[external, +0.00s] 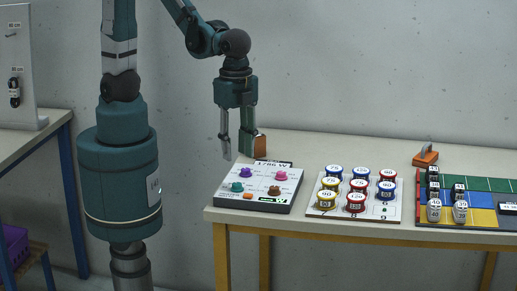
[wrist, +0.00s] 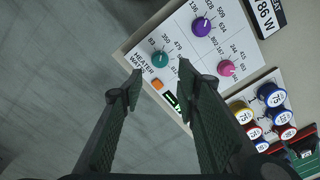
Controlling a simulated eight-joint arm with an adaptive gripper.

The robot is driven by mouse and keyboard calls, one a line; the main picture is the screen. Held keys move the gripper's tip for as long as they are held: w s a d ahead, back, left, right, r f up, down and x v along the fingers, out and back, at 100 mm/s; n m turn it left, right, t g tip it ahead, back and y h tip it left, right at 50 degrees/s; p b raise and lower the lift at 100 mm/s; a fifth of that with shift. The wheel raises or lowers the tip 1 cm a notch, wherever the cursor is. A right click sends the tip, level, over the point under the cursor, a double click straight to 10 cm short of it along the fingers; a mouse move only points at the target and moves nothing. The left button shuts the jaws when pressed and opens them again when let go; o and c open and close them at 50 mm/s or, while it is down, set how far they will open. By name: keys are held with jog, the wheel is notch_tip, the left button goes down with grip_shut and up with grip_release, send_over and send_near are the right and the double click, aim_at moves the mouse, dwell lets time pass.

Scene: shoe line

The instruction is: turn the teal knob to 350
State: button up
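The teal knob (external: 237,187) sits at the front left of a white control panel (external: 255,194) on the table. In the wrist view the teal knob (wrist: 160,59) has numbers printed around it, with 350 legible at its upper edge. Its pointer setting is too small to read. My gripper (external: 237,152) is open and empty, above the panel's back left side. In the wrist view my gripper (wrist: 157,80) has its fingers spread, with the knob beyond the tips and touching neither.
To the right stands a board of coloured jars (external: 327,199). The air above the panel is clear.

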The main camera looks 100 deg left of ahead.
jog(key=shift+r, duration=1.45)
jog(key=shift+a+r, duration=0.1)
jog(key=shift+a, duration=0.05)
jog(key=s+a+r+n+t, duration=0.2)
jog(key=a+r, duration=0.4)
jog(key=a, duration=0.4)
jog(key=s+a+r+n+t, duration=0.2)
jog(key=a+r+n+t, duration=0.3)
jog(key=a, duration=0.5)
jog(key=shift+s+r+n, duration=0.15)
jog(key=shift+r+n, duration=0.35)
jog(key=shift+a, duration=0.1)
dwell(0.7)
